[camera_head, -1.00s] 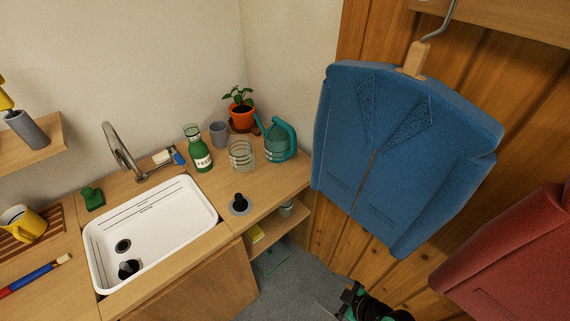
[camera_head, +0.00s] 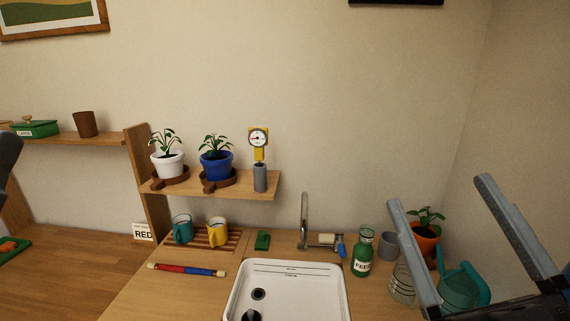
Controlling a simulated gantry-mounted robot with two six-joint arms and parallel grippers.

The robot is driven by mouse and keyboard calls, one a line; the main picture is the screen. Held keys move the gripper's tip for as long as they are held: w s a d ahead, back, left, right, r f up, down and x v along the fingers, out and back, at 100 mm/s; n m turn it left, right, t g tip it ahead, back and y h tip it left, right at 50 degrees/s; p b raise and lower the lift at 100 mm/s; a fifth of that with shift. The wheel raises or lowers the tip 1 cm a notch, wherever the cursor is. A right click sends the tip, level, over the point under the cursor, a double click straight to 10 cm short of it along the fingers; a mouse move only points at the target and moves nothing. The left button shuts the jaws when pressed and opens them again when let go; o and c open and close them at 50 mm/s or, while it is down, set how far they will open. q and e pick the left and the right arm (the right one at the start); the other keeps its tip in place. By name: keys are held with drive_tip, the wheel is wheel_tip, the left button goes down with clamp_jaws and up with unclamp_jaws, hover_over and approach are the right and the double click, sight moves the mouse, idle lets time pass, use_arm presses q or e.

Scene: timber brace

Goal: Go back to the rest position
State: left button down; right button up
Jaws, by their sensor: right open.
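My right gripper (camera_head: 438,194) is raised at the lower right of the head view. Its two long grey fingers stand wide apart with nothing between them. It appears in front of the teal watering can (camera_head: 470,288) and the glass jar (camera_head: 402,284), hiding parts of both. A dark grey rounded piece at the left edge looks like part of my left arm; my left gripper does not show.
The white sink (camera_head: 303,284) has a tap (camera_head: 304,221) behind it. A green bottle (camera_head: 362,253), grey cup (camera_head: 387,246) and orange plant pot (camera_head: 425,239) stand to its right. A shelf (camera_head: 208,189) holds potted plants and a gauge. The left counter is mostly clear.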

drive_tip(key=s+d+r+m+t+h, duration=0.1)
drive_tip(key=s+r+m+t, duration=0.25)
drive_tip(key=s+r, duration=0.4)
wheel_tip(320, 180, up, 35)
drive_tip(key=w+m+p, duration=0.1)
drive_tip(key=m+p, duration=0.1)
drive_tip(key=p, duration=3.3)
drive_tip(key=shift+d+r+h, duration=0.15)
drive_tip(key=shift+d+h, duration=0.1)
drive_tip(key=shift+h, duration=0.15)
